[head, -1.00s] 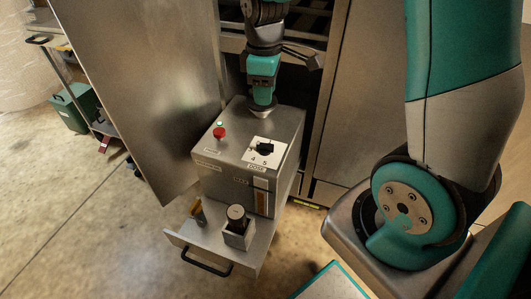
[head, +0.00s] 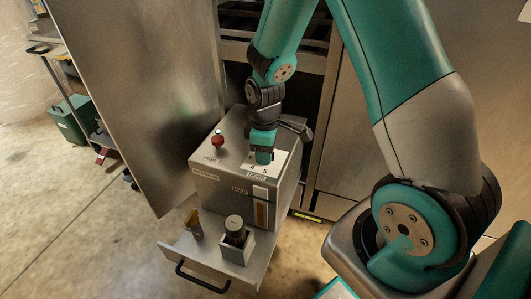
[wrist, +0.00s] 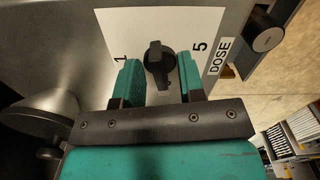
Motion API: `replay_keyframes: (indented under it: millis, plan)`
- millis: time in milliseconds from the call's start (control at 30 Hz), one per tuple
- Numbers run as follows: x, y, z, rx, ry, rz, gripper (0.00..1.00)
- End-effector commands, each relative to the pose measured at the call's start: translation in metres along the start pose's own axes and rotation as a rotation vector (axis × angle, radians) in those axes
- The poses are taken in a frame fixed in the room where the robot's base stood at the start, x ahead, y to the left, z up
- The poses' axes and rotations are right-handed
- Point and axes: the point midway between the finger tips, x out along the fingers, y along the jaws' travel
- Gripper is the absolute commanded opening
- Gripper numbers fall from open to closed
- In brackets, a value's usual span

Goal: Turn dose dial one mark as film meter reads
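The dose dial (wrist: 157,64) is a black knob with a raised bar on a white plate (wrist: 110,25) marked with numbers such as 1 and 5. In the wrist view my gripper (wrist: 160,82) is open, with one teal finger on each side of the dial and a gap to each. In the head view my gripper (head: 262,152) is over the dial plate on top of the steel dosing box (head: 212,180) and hides the dial. The film meter (head: 261,207) is an upright window on the box front, next to a MAX label; its level is too small to read surely.
A red button (head: 217,142) stands on the box top, left of the plate. A steel door panel (head: 130,90) stands at left.

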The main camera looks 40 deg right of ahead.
Motion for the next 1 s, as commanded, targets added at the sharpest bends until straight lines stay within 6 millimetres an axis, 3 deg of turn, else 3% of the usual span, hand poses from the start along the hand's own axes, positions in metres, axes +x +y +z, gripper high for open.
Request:
replay_keyframes:
  millis: [267,400,433,767,1000]
  plan:
    - [0.0008,0.0002,0.0000,0.000,0.000,0.000,0.34]
    - [0.0007,0.0001,-0.0001,0.000,0.000,0.000,0.02]
    - [0.0006,0.0002,-0.0002,0.000,0.000,0.001,0.00]
    - [-0.0004,0.0004,-0.0003,0.024,0.000,0.001,0.00]
    - [-0.0022,0.0006,-0.0003,0.142,0.000,0.001,0.00]
